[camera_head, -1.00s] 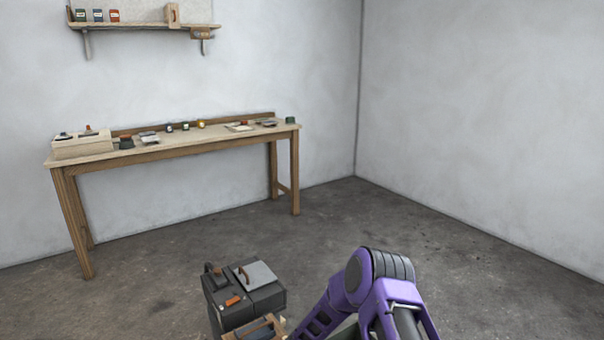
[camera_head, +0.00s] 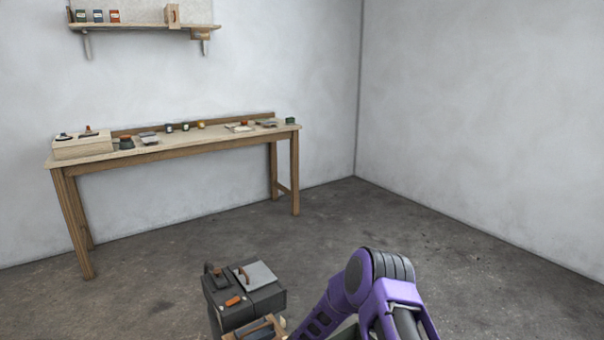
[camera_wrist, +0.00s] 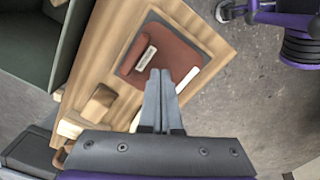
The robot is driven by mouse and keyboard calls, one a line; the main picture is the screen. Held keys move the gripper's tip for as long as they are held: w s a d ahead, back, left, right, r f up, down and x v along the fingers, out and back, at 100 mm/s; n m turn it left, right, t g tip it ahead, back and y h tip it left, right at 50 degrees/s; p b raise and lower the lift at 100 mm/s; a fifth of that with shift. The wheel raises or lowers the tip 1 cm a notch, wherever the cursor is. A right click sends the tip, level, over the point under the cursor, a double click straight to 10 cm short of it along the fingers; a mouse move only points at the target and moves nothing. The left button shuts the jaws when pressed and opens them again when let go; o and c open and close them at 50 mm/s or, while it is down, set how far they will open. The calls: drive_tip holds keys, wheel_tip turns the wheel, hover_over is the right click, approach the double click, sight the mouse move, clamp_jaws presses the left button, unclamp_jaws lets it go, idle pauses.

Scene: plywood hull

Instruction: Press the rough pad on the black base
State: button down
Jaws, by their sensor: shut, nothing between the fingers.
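A reddish-brown pad (camera_wrist: 178,52), which looks like the rough pad, lies on a dark grey-black base (camera_wrist: 207,38) in the wrist view. A small pale label (camera_wrist: 146,58) sits at the pad's left side. My gripper (camera_wrist: 160,72) is shut and empty, its fingertips over the pad's lower edge. I cannot tell whether the tips touch the pad or hang above it. The fingers hide part of the pad and base. In the head view I cannot make out the gripper or the pad.
The pad and base rest on a wooden surface (camera_wrist: 85,75) with a wooden block (camera_wrist: 98,103) at left. A dark green bin (camera_wrist: 30,45) stands at upper left. In the head view, a long workbench (camera_head: 180,147) stands against the wall, with open floor before it.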

drive_tip(key=shift+f, duration=0.85)
idle(0.9)
drive_tip(key=shift+r+p, duration=1.65)
drive_tip(key=shift+r, duration=1.9)
